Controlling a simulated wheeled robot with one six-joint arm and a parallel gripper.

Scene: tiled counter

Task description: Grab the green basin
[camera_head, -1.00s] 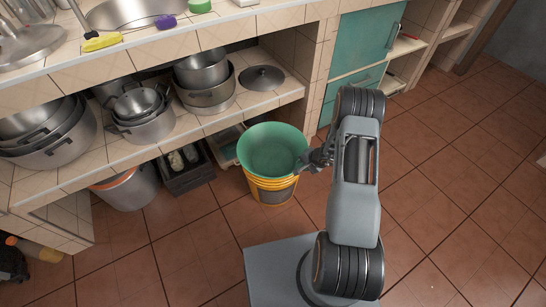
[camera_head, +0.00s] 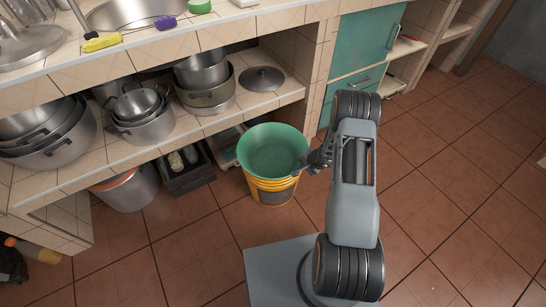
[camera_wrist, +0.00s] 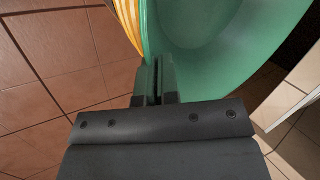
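The green basin (camera_head: 270,150) sits on top of a yellow bucket stack (camera_head: 272,190) on the floor, in front of the counter. My gripper (camera_head: 302,168) is at the basin's right rim in the head view. In the wrist view my gripper (camera_wrist: 158,80) has its two fingers close together, with only a narrow gap, at the edge of the green basin (camera_wrist: 215,60). The fingers appear shut on the basin's rim; the exact contact is partly hidden behind the fingers.
Steel pots (camera_head: 206,88) and a lid (camera_head: 263,79) stand on the shelf behind. A grey bucket (camera_head: 128,190) and a dark crate (camera_head: 188,177) are on the left. A teal cabinet (camera_head: 362,42) stands behind on the right. The tiled floor (camera_head: 460,170) is clear on the right.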

